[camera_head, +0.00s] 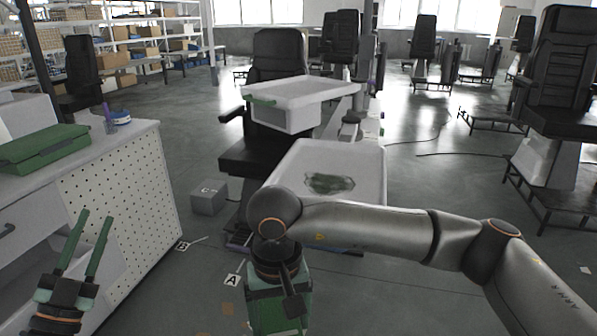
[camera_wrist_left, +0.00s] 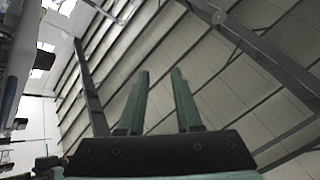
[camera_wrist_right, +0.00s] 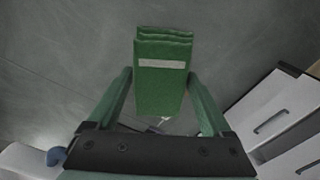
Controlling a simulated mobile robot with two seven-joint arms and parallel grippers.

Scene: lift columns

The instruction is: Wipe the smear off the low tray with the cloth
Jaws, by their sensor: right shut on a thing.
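The low tray (camera_head: 368,160) is white and stands in front of a black seat. A dark green smear (camera_head: 330,183) lies on its surface. My right gripper (camera_wrist_right: 160,78) is shut on a folded green cloth (camera_wrist_right: 163,95) with a pale stripe, seen between the fingers in the right wrist view. In the head view the right gripper (camera_head: 280,300) hangs below the tray's near-left corner, over the floor and apart from the smear. My right arm covers the tray's near edge. My left gripper (camera_head: 95,216) is open and empty at the lower left; it also shows in the left wrist view (camera_wrist_left: 160,72).
A higher white tray (camera_head: 310,90) with a green strip at its edge stands behind the low tray. A white perforated cabinet (camera_head: 120,200) with a green case (camera_head: 45,148) is at left. A grey box (camera_head: 208,198) sits on the floor.

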